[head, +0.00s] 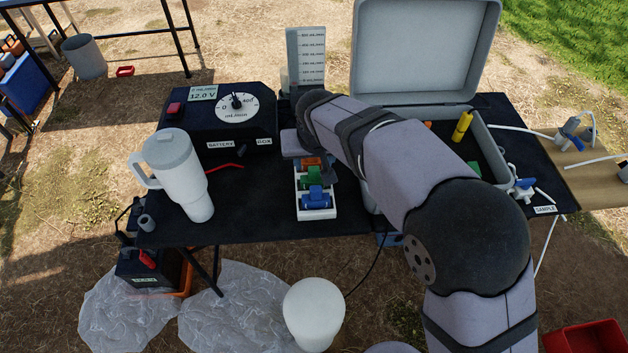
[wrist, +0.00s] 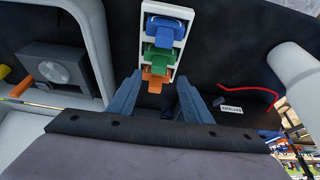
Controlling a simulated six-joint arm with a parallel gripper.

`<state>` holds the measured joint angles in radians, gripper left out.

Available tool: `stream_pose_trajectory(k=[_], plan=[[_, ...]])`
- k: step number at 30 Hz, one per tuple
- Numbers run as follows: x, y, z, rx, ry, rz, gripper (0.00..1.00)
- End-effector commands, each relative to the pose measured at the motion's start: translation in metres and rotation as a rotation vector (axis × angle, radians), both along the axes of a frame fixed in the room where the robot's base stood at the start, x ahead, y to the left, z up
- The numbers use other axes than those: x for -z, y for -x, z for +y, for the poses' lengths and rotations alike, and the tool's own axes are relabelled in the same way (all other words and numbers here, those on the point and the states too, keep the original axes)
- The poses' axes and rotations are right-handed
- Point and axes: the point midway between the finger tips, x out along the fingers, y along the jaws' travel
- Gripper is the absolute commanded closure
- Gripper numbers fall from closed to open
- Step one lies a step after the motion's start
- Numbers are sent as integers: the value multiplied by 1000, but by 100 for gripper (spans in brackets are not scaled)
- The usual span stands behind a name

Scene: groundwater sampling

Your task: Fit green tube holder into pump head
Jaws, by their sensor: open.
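The green tube holder (head: 311,178) sits in a white rack (head: 318,214), between an orange holder (head: 311,163) and a blue holder (head: 316,197). In the wrist view the green holder (wrist: 159,58) is ahead of my gripper (wrist: 162,84), in the middle of the rack. My gripper is open, with its two fingers apart and the orange holder (wrist: 155,78) showing between their tips. I cannot tell whether they touch it. A dark grey block with a round face (wrist: 66,74), which looks like the pump head, sits in the open case in the wrist view. My arm hides it in the head view.
The open grey case (head: 428,50) stands right of the rack, with a yellow item (head: 462,126) inside. A white tumbler (head: 180,175) stands left of the rack. A black dial box (head: 220,122) and a graduated cylinder (head: 306,58) are behind. A red wire (head: 225,167) lies between tumbler and rack.

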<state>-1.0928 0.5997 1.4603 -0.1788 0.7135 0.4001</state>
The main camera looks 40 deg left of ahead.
Motion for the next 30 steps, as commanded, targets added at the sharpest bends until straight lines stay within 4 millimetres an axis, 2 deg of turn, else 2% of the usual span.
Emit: stream_pose_trajectory(k=[5, 13, 20, 30], plan=[[1, 0, 0, 22, -7, 6, 55], [18, -6, 5, 20, -5, 7, 55], [23, -8, 6, 19, -5, 6, 55], [58, -19, 15, 19, -4, 7, 55]])
